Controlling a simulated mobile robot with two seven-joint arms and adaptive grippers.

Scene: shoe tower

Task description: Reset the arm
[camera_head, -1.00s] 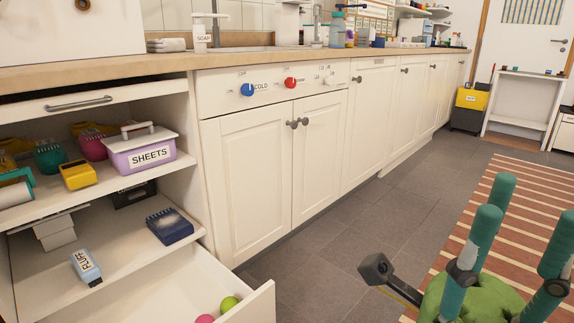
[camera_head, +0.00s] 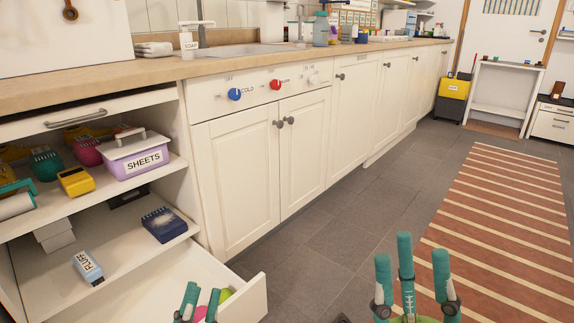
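My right gripper (camera_head: 411,256) is at the bottom of the head view, right of centre. Its teal fingers point up and stand apart, with nothing between their tips. A green patch shows low at their base, too cut off to tell what it is. My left gripper (camera_head: 203,292) shows at the bottom edge, left of centre, in front of the open drawer. Two teal fingertips stand a little apart with nothing seen gripped between them. The rest of the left hand is out of frame.
An open white drawer (camera_head: 257,297) holds a pink ball (camera_head: 200,314) and a lime ball (camera_head: 225,295), partly hidden by my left gripper. Left shelves hold a purple SHEETS box (camera_head: 138,157), a FLUFF box (camera_head: 88,267) and a dark blue box (camera_head: 164,225). Floor around the striped rug (camera_head: 500,230) is clear.

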